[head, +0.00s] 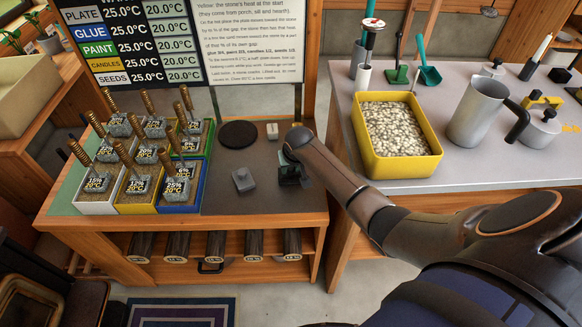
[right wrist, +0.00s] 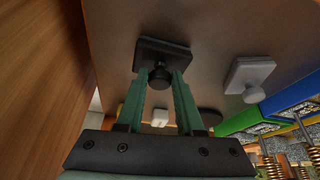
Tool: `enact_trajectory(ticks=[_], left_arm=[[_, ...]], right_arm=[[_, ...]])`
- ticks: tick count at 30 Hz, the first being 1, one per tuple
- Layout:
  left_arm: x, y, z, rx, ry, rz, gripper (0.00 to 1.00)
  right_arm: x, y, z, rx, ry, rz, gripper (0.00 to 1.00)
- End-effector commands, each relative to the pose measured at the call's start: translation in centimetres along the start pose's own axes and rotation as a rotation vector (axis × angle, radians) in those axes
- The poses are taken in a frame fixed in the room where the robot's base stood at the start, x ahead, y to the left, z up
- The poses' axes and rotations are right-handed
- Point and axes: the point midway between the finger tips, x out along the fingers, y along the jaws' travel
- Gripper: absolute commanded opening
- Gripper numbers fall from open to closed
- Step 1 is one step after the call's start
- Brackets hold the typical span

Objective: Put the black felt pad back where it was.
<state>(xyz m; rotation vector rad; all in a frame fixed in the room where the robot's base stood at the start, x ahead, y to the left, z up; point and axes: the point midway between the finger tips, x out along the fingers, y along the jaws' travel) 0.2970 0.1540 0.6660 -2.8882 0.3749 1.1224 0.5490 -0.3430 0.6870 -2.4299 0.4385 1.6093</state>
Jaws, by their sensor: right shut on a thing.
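The black felt pad (right wrist: 163,55) is a dark square piece with a round knob, seen in the right wrist view. My right gripper (right wrist: 158,82) has its green fingers closed on either side of that knob. In the head view my right gripper (head: 291,172) is at the right part of the low bench's dark top, and my wrist partly hides the pad. The pad is on or just above the bench top; I cannot tell which. My left gripper is not in view.
A grey square pad with a knob (head: 244,180) lies to the left. A black round disc (head: 238,134) and a small white tile (head: 272,131) lie behind. Seed trays with probes (head: 97,208) fill the bench's left. A yellow bin (head: 408,170) stands on the right table.

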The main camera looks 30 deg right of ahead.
Motion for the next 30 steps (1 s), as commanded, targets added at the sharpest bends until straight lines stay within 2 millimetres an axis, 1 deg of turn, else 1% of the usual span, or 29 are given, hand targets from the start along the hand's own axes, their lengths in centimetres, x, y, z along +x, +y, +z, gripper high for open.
enact_trajectory(ticks=[1,2,9,16,20,23,27,30], left_arm=[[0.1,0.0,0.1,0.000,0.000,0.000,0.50],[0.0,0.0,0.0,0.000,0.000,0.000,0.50],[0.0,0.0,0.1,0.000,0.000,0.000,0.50],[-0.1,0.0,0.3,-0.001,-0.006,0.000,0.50],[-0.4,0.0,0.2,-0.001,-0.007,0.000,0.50],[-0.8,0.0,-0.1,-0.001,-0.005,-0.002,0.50],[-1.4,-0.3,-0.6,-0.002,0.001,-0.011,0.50],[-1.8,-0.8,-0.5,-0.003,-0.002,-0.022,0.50]], right_arm=[[0.2,0.0,0.1,0.000,0.001,0.000,0.00],[0.1,0.0,0.0,0.000,0.001,0.000,0.39],[0.1,0.0,0.0,0.000,0.000,0.000,0.66],[0.1,0.0,0.0,0.000,0.000,0.000,0.66],[-0.6,0.0,-0.2,0.000,0.000,0.000,0.66],[-1.8,0.0,-0.2,0.000,0.001,-0.001,0.66],[-4.4,0.0,-0.3,0.000,0.002,-0.001,0.66],[-6.4,0.0,-0.3,-0.001,0.003,-0.001,0.66]])
